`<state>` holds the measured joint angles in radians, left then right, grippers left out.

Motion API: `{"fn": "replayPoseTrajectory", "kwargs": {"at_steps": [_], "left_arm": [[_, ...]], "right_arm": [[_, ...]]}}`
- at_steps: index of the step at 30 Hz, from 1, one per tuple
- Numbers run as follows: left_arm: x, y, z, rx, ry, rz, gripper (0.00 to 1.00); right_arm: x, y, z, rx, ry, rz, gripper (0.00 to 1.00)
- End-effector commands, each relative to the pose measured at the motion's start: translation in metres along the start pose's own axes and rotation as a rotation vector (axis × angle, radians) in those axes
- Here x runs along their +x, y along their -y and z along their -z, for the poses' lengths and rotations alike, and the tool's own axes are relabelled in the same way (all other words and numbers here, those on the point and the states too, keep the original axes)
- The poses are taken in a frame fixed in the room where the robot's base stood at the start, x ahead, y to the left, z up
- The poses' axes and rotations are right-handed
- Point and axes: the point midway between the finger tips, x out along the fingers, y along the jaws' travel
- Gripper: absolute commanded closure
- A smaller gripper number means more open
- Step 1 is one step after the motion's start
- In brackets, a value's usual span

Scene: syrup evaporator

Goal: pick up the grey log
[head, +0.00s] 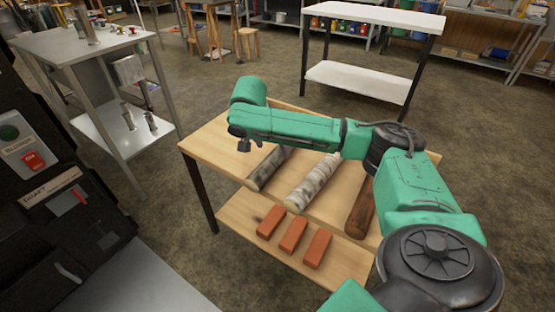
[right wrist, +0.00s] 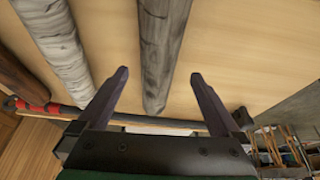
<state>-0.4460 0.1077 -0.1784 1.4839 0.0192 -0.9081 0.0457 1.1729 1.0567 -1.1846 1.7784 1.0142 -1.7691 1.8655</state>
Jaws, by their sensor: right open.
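The grey log (head: 268,168) lies on the wooden table top (head: 205,146), leftmost of three logs in the head view. My right gripper (head: 250,146) is open and empty, pointing down near the log's far left side. In the right wrist view the grey log (right wrist: 160,45) runs up the picture between the two spread fingers (right wrist: 160,74), with a gap on each side. How far the fingertips are above it is hard to tell. My arm hides the log's far end in the head view. My left gripper is not in view.
A pale birch log (head: 315,183) and a brown log (head: 361,212) lie to the right of the grey one. Three red bricks (head: 293,233) sit on the lower shelf (head: 236,212). A dark rod with a red band (right wrist: 38,106) shows in the right wrist view.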

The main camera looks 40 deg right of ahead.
Motion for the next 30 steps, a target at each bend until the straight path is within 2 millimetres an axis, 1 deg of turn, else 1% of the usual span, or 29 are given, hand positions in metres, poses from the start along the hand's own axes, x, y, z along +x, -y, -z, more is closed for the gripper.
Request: {"fn": "replayPoseTrajectory", "kwargs": {"at_steps": [2,6,8,10,15,16,17,18,20,21,23,24,30], "left_arm": [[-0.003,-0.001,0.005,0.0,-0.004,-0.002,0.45],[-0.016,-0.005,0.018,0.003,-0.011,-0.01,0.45],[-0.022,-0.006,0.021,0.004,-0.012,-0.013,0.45],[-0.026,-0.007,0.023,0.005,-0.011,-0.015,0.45],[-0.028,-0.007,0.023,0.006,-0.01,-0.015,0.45],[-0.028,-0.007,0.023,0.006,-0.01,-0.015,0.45],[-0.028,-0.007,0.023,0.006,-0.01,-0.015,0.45],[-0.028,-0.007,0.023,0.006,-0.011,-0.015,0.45],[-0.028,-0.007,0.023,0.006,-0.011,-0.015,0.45],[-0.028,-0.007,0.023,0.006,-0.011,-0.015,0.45],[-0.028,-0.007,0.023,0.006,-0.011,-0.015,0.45],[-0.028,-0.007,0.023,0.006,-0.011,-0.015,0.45],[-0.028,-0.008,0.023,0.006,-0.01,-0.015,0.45]], "right_arm": [[0.012,-0.001,0.001,0.003,-0.001,-0.002,0.0],[0.04,-0.004,0.004,0.002,-0.001,-0.003,0.0],[0.049,-0.003,0.004,0.0,0.0,-0.002,0.0],[0.054,-0.003,0.004,0.001,0.0,0.0,0.0],[0.054,-0.003,0.004,0.0,0.0,0.0,0.0],[0.054,-0.003,0.004,0.0,0.0,0.0,0.04],[0.054,-0.003,0.004,0.0,0.0,0.0,0.15],[0.053,-0.003,0.004,0.0,0.0,0.0,0.31],[0.053,-0.003,0.004,0.0,0.0,0.0,0.54],[0.053,-0.003,0.004,0.0,0.0,0.0,0.69],[0.053,-0.003,0.004,0.0,0.0,0.0,0.92],[0.053,-0.003,0.004,0.0,0.0,0.0,1.0],[0.053,-0.003,0.005,0.001,-0.001,0.001,1.0]]}}
